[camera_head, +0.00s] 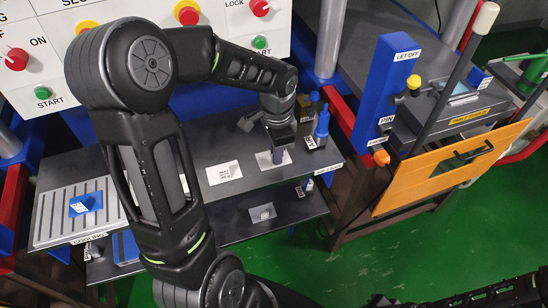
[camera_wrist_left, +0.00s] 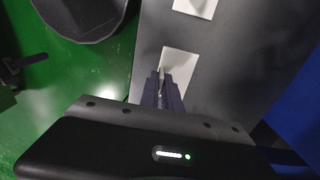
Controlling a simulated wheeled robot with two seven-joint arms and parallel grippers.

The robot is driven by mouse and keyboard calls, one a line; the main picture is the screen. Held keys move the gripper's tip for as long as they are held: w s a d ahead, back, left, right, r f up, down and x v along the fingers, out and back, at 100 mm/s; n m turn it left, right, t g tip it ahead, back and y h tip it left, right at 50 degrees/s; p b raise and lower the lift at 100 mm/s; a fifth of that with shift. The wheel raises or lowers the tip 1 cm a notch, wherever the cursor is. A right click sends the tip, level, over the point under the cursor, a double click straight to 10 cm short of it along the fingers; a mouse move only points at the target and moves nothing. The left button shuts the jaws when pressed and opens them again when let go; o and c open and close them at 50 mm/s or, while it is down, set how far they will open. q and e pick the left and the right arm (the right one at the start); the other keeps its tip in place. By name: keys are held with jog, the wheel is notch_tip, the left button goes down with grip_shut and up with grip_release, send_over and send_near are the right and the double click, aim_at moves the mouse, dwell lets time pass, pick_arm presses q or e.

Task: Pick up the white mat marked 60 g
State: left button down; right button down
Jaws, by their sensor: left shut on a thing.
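A small white mat (camera_wrist_left: 181,64) lies under the fingertips of my left gripper (camera_wrist_left: 162,82) in the left wrist view. The gripper is shut on the near edge of this mat. In the head view my left gripper (camera_head: 278,156) points down at the grey shelf, and the white mat (camera_head: 263,159) shows around its fingers. No marking on it is readable, and I cannot tell whether it is raised. A second white mat (camera_head: 224,173) with dark print lies to the left; it also shows at the top of the wrist view (camera_wrist_left: 196,6).
Blue-topped bottles (camera_head: 321,126) stand close to the right of my left gripper. A slatted tray with a blue piece (camera_head: 86,204) is at the left. A lower shelf holds a card (camera_head: 262,212). An orange panel (camera_head: 450,168) stands at the right. Dark parts of my right arm show bottom right.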

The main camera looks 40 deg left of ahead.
pick_arm(q)
jog(key=shift+r, duration=0.1)
dwell(0.3)
notch_tip(320, 180, up, 10)
jog(key=shift+f+b, duration=0.1)
jog(key=shift+b, duration=0.25)
